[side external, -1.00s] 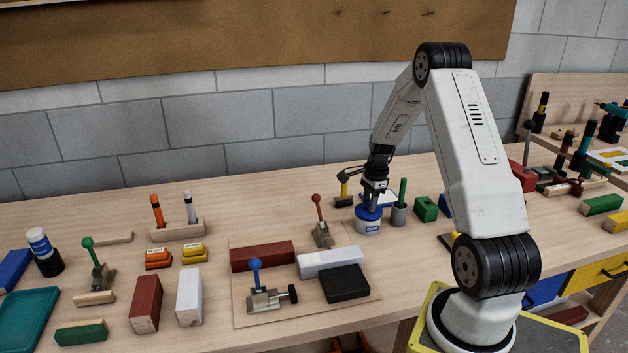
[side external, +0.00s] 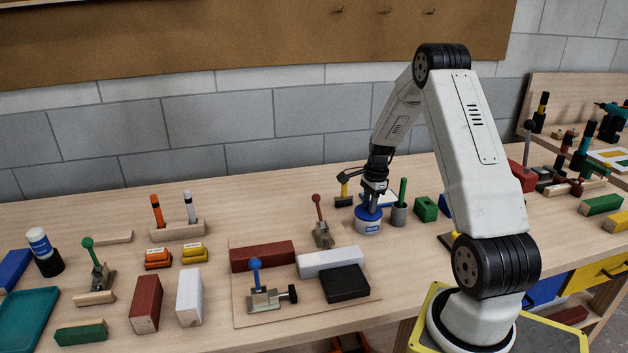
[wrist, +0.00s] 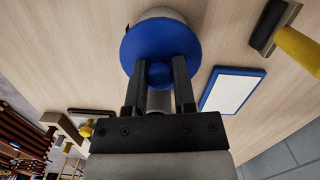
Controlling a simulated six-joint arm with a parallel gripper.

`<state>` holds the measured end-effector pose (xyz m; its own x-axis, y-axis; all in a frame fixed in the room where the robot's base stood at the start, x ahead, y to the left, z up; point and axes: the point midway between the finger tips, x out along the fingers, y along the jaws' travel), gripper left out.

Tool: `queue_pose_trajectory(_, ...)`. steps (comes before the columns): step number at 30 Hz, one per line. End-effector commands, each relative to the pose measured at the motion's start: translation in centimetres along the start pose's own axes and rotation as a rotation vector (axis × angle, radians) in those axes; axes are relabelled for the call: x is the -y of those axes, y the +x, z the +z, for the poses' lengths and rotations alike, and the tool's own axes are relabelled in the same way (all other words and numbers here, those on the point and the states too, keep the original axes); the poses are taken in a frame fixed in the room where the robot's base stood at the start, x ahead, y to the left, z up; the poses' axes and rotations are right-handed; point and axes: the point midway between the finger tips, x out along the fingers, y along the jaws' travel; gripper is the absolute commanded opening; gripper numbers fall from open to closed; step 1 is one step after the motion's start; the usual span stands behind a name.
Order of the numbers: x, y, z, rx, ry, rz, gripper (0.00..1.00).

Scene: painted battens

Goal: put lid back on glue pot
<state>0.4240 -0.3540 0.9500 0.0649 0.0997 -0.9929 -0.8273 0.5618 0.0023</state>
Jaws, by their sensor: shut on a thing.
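The glue pot (side external: 368,227) is a short white tub with a blue label, upright on the bench in the side view. Its blue lid (side external: 367,213) is at the top of the pot; I cannot tell whether it is fully seated. In the wrist view the round blue lid (wrist: 150,42) covers most of the pot (wrist: 162,13), whose pale edge shows beyond it. My gripper (side external: 371,200) points down over the pot. In the wrist view my gripper (wrist: 159,75) is shut on the lid's blue knob (wrist: 159,74).
A grey cup with a green handle (side external: 399,214) stands close right of the pot. A blue-edged white pad (wrist: 232,90) lies nearby. A red-knobbed clamp (side external: 321,225) stands left. Bench in front of the pot is clear.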

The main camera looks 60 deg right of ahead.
Motion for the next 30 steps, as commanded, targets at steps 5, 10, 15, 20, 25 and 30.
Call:
queue_pose_trajectory(5, 0.01, 0.03, -0.01, 0.0, 0.0, 0.0, 0.0)
queue_pose_trajectory(10, 0.01, 0.03, -0.01, 0.0, 0.0, 0.0, 0.0)
queue_pose_trajectory(15, 0.01, 0.03, -0.01, 0.0, 0.0, 0.0, 0.61)
queue_pose_trajectory(20, 0.0, 0.03, -0.01, 0.0, 0.0, 0.0, 0.74)
queue_pose_trajectory(25, 0.0, 0.03, -0.01, 0.0, 0.0, 0.0, 0.93)
queue_pose_trajectory(30, 0.0, 0.03, -0.01, 0.0, 0.0, 0.0, 1.0)
